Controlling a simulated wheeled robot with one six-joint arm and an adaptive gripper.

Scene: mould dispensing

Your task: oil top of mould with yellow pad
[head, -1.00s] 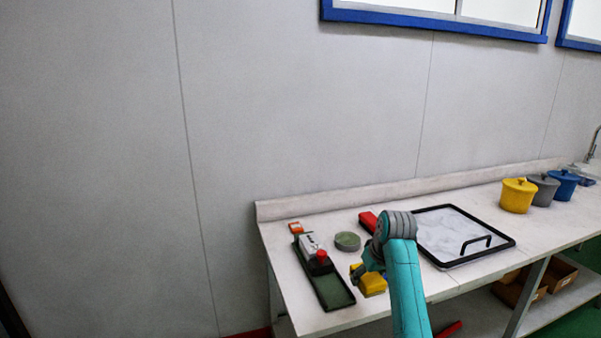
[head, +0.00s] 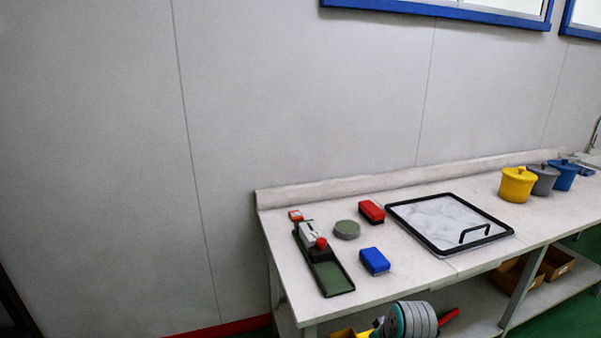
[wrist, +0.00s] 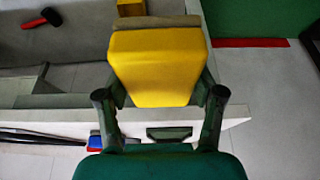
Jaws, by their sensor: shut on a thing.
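My gripper (wrist: 160,98) is shut on the yellow pad (wrist: 158,68). The pad is a yellow block with a grey-brown layer along its far edge, held between both fingers. In the head view my arm is at the bottom edge, in front of the table, and yellow shows beside it; the fingers are not clear there. I cannot tell for sure which thing is the mould. A long black tray (head: 335,279) with a green bed, a grey block and a red knob stands at the table's left. A round grey-green disc (head: 346,230) lies to its right.
A red pad (head: 371,212) and a blue pad (head: 374,261) lie right of the tray. A black-framed board (head: 440,218) with a handle is further right. Yellow, grey and blue pots (head: 518,185) stand beyond. A lower shelf (head: 480,303) holds brown boxes.

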